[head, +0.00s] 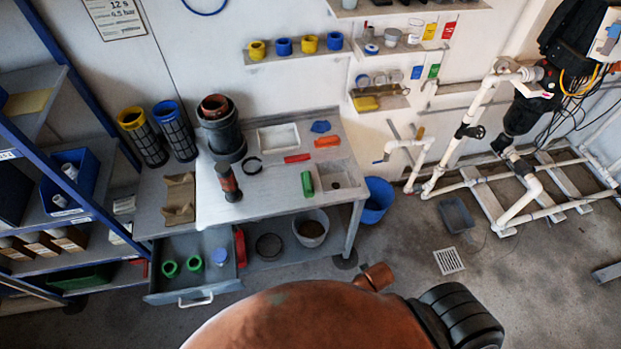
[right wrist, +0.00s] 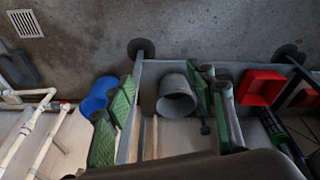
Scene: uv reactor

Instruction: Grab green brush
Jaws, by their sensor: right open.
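A green block-shaped item (head: 307,184), which looks like the green brush, lies on the grey workbench (head: 262,200) near its front edge in the head view. My right gripper (right wrist: 162,95) shows in the right wrist view with green-padded fingers spread apart and nothing between them that it touches. Behind the fingers are the bench's lower part and a grey bucket (right wrist: 177,98). I cannot make out the green brush in the right wrist view. My left gripper is not in view.
Red (head: 297,158), orange (head: 327,141) and blue (head: 320,127) items lie behind the green one. A shallow grey tray (head: 342,186) is just right of it. A drawer (head: 194,272) stands open at front left. A blue bin (head: 377,200) stands right of the bench.

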